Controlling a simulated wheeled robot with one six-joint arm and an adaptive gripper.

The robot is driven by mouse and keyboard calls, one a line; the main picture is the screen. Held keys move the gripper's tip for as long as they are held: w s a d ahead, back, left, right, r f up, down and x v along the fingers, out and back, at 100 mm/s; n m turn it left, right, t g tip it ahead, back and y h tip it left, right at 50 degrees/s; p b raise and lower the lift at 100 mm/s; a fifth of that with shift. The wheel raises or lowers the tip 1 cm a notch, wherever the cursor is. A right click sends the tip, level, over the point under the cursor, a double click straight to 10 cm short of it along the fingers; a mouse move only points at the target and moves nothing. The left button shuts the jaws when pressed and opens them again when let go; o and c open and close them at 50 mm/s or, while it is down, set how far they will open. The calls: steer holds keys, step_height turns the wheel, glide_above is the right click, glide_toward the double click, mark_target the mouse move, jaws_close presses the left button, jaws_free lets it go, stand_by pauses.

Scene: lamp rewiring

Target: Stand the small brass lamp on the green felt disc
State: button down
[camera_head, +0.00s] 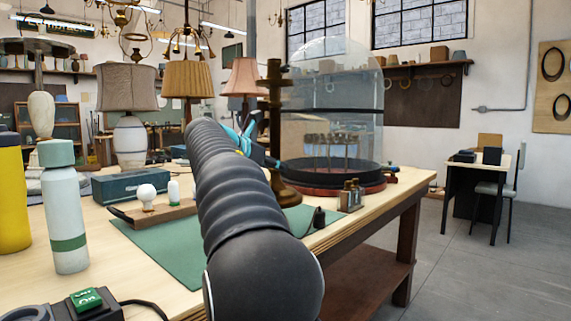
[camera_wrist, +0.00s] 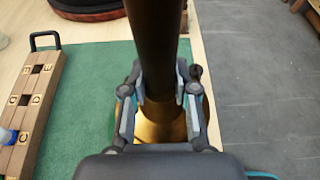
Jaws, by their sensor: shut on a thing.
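The brass lamp (camera_head: 276,120) stands upright at the far right part of the workbench, a dark stem with stepped collars and a wide round base. My gripper (camera_head: 268,160) reaches it from the left in the head view. In the wrist view, my gripper (camera_wrist: 158,92) is shut on the lamp's stem (camera_wrist: 154,40), with a finger on each side. The golden lamp base (camera_wrist: 165,128) shows below the fingers, near the right edge of a green mat (camera_wrist: 92,75). I cannot tell whether the base touches the surface. I cannot make out a separate green felt disc.
A glass dome (camera_head: 335,115) on a dark red base stands close behind the lamp. A lettered wooden block (camera_wrist: 30,110) lies left of my gripper. Bottles (camera_head: 65,215), a teal box (camera_head: 130,186) and shaded lamps (camera_head: 188,80) stand left. The bench's edge is close on the right.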

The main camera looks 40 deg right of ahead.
steer(key=w+f, duration=0.2)
steer(key=w, duration=0.1)
steer(key=w+a+f, duration=0.1)
steer(key=w, duration=0.1)
steer(key=shift+a, duration=0.1)
steer(key=shift+f+b, duration=0.55)
steer(key=shift+f, duration=1.55)
steer(key=c, duration=0.9)
jaws_free()
steer(key=shift+f, duration=0.1)
steer(key=shift+a+r, duration=0.1)
steer(key=shift+r, duration=0.1)
steer(key=w+v, duration=0.1)
steer(key=v, duration=1)
steer(key=shift+s+a+p, duration=0.35)
steer(key=shift+s+a, duration=0.05)
steer(key=shift+s, duration=0.05)
